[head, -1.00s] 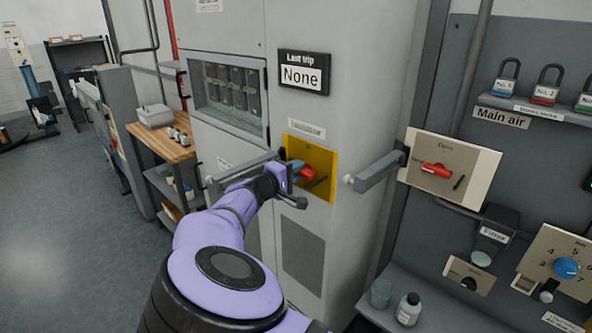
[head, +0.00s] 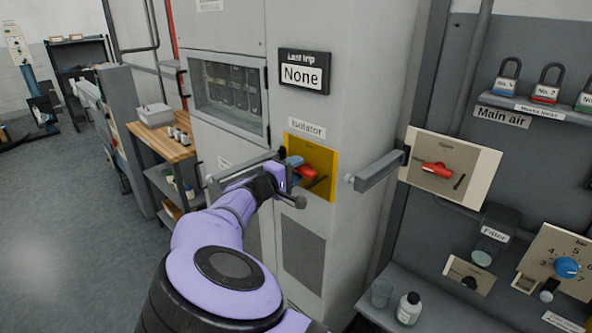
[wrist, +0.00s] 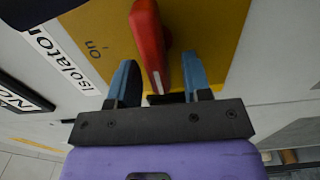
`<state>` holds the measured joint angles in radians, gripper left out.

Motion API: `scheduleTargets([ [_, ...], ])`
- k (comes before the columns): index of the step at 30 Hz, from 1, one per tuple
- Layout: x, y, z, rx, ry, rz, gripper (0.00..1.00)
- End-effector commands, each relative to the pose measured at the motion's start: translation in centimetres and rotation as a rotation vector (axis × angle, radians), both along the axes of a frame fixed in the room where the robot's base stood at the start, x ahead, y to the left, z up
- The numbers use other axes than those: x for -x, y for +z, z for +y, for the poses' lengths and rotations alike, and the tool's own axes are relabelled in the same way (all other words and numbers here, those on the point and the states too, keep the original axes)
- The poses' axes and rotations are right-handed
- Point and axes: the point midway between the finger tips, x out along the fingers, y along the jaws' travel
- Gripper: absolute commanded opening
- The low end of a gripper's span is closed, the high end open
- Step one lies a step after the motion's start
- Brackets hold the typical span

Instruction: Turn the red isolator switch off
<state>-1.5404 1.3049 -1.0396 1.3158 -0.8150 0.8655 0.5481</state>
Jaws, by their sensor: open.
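The red isolator switch (head: 306,172) is a red handle on a yellow plate (head: 325,158) on the grey cabinet, under an "Isolator" label (head: 307,127). My gripper (head: 294,164) is at the switch, in front of the plate. In the wrist view the red handle (wrist: 149,45) points toward the gripper, and its near end lies between the two blue fingers of my gripper (wrist: 159,82). The fingers are open, with a visible gap on each side of the handle. My gripper hides part of the plate in the head view.
A second red handle (head: 437,169) sits on a cream plate at right, by the "Main air" label (head: 503,117). A grey bracket arm (head: 376,172) sticks out between the plates. A shelf of padlocks (head: 545,107) is at upper right. Floor at left is clear.

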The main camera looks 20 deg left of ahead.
Motion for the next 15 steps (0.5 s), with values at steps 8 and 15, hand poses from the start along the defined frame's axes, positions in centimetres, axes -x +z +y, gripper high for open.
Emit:
scheduleTargets([
  [8, 4.2, 0.0, 1.8, 0.0, 0.003, 0.001, 0.45],
  [15, 7.9, 0.0, 3.4, -0.001, 0.003, 0.001, 0.45],
])
